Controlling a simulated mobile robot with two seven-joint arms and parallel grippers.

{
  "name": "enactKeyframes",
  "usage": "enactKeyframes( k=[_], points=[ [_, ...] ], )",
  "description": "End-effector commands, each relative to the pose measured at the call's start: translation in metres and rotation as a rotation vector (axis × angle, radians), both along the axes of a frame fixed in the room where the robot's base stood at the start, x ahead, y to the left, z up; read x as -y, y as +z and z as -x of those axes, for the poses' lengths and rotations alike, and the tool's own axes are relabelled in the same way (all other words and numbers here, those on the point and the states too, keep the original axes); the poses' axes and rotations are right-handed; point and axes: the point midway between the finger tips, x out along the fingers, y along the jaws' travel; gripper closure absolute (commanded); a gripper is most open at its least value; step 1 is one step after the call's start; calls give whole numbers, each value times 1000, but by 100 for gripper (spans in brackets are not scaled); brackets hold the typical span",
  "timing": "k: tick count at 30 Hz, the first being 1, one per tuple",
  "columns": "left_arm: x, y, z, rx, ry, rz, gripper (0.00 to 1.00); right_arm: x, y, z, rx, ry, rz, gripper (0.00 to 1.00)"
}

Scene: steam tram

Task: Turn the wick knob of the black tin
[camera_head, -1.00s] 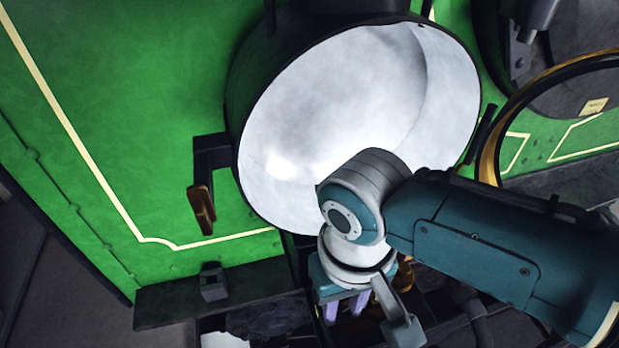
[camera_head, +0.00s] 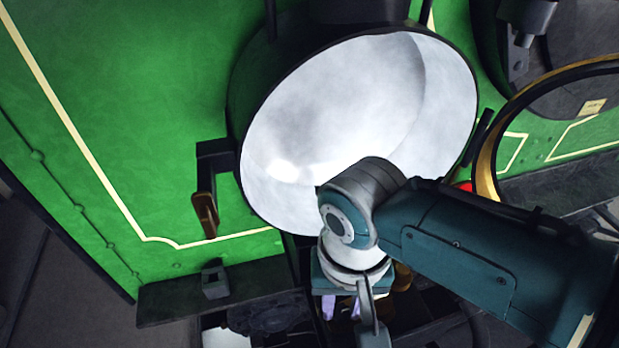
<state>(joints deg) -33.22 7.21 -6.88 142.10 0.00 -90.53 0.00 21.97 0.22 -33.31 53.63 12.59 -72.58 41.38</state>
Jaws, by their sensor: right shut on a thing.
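My right gripper (camera_head: 342,306) points down below the big round lamp, with its pale purple fingers partly showing under the teal wrist. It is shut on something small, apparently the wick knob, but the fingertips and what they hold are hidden. A brass-coloured part (camera_head: 402,277) shows just right of the wrist. The black tin cannot be made out clearly; dark shapes (camera_head: 265,318) lie left of the fingers. My left gripper is not in view.
The big black-rimmed lamp with a white inside (camera_head: 330,110) stands open right behind my right arm. A brown-handled lever (camera_head: 205,213) sticks out from the green panel (camera_head: 110,110). A dark ledge (camera_head: 255,283) runs below it. A brass-edged ring (camera_head: 487,165) stands at right.

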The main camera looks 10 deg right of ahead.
Motion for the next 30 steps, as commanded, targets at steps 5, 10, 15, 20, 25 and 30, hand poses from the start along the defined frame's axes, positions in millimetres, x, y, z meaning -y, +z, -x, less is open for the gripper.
enactKeyframes(
  k=[5,10,15,20,25,30],
  points=[
    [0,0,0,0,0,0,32,0,0,0,1,1,-1,59],
    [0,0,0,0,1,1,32,0,0,0,0,1,-1,40],
    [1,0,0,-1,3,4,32,0,0,0,0,1,0,40],
    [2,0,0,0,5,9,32,0,0,0,0,1,0,40],
    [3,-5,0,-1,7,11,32,1,-2,-1,2,64,1,40],
    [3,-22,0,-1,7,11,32,3,-6,-2,4,341,6,40]
  ],
)
